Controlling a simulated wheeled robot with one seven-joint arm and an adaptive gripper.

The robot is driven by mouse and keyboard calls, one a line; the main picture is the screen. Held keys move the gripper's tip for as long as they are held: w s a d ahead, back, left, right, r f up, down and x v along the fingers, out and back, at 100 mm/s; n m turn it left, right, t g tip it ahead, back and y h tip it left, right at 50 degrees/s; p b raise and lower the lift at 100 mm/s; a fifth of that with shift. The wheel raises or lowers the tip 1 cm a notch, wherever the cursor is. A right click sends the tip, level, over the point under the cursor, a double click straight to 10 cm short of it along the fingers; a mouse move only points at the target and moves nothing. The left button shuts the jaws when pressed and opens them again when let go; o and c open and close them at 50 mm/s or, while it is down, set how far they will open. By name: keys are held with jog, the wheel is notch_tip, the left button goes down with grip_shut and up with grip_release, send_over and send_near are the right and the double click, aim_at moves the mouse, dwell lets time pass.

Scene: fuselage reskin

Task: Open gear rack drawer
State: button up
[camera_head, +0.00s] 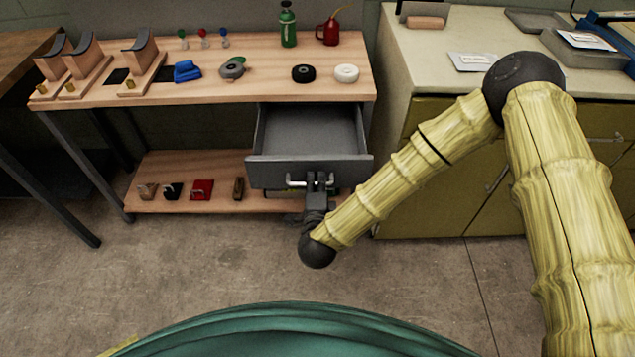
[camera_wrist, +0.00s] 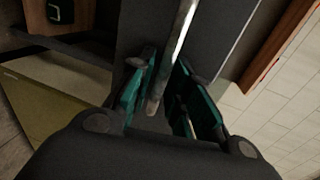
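The grey gear rack drawer (camera_head: 308,172) under the workbench is pulled out, and its empty inside shows in the head view. Its light metal handle (camera_head: 296,183) is on the drawer front. My gripper (camera_head: 318,183) is at the middle of the handle. Exact contact of the pads with the bar is partly hidden.
The wooden workbench (camera_head: 215,92) carries stands, a green bottle (camera_head: 288,25), a red oil can (camera_head: 329,30) and rings. A lower shelf (camera_head: 220,165) holds small items left of the drawer. A yellow-green cabinet (camera_head: 440,190) stands at the right. The floor in front is clear.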

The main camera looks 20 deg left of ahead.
jog(key=shift+o, duration=0.4)
jog(key=v, duration=1.2)
jog(key=s+d+f+n+g+p, duration=0.1)
jog(key=s+d+f+n+g, duration=0.15)
jog(key=d+f, duration=0.2)
jog(key=s+d+f+n+g+h+p, duration=0.1)
jog(key=s+d+f+n+g, duration=0.1)
jog(key=d+f+n, duration=0.3)
jog(key=s+d+f+n+g+p, duration=0.1)
jog(key=s+d+f+g, duration=0.15)
jog(key=d, duration=0.35)
jog(key=s+d+f+n+g+h+p, duration=0.1)
jog(key=s+d+n+g+h, duration=0.1)
jog(key=s+d, duration=0.4)
jog(key=s+d+f+n+g+h+p, duration=0.2)
jog(key=s+d+g, duration=0.3)
jog(key=d, duration=1.2)
jog(key=shift+s+n+g, duration=0.3)
jog(key=shift+s+n, duration=0.25)
jog(key=shift+s, duration=0.65)
